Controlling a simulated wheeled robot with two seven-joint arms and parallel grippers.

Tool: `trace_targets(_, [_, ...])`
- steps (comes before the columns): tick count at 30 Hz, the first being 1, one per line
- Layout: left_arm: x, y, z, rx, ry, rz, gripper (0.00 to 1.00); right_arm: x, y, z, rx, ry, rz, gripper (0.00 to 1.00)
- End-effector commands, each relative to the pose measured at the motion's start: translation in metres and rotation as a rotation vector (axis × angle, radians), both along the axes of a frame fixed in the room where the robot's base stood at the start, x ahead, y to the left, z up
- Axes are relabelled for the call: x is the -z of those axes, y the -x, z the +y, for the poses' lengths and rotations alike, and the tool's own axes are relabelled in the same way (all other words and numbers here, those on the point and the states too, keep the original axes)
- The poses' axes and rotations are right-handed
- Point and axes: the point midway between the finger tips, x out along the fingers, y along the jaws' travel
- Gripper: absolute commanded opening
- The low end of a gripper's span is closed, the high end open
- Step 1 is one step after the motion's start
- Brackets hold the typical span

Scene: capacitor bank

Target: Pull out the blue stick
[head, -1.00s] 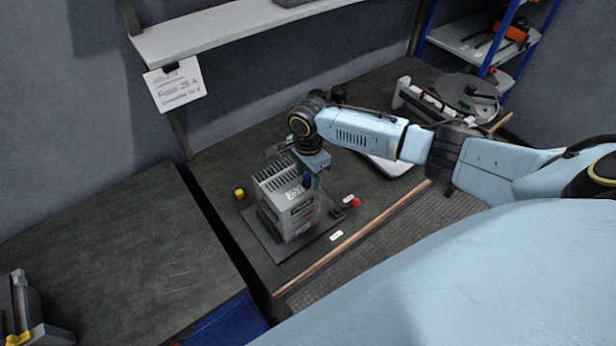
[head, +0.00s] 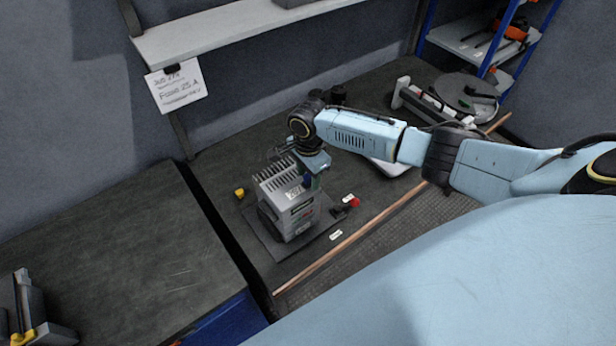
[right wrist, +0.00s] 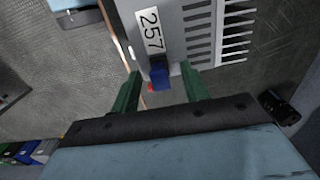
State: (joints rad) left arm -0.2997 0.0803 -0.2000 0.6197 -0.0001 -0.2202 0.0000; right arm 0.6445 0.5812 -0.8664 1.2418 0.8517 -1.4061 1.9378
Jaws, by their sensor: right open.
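The blue stick (head: 307,181) is on the near right upper edge of a grey finned box (head: 290,212). My right gripper (head: 314,178) is at the top right of the box. Its two green fingers (right wrist: 160,71) are open, one on each side of the stick, with a visible gap around it. Whether the tips reach past the stick's end is hard to tell. My left gripper is not in view.
The box stands on a dark plate on the workbench. A yellow block (head: 239,192) lies left of it, a red-ended part (head: 354,203) and small white tags right. A copper-coloured rod (head: 350,240) runs along the front. A shelf (head: 230,28) hangs behind.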

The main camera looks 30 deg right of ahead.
Motion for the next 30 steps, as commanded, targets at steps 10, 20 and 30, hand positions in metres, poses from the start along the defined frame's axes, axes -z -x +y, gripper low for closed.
trace_targets(10, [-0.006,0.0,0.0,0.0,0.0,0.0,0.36,-0.001,0.0,0.0,0.002,0.0,0.0,0.45])
trace_targets(20, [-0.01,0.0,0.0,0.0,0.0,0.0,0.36,0.0,0.0,0.0,0.0,0.0,0.0,0.45])
trace_targets(30, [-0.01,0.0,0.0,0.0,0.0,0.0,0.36,0.0,0.0,0.0,0.0,0.0,0.0,0.15])
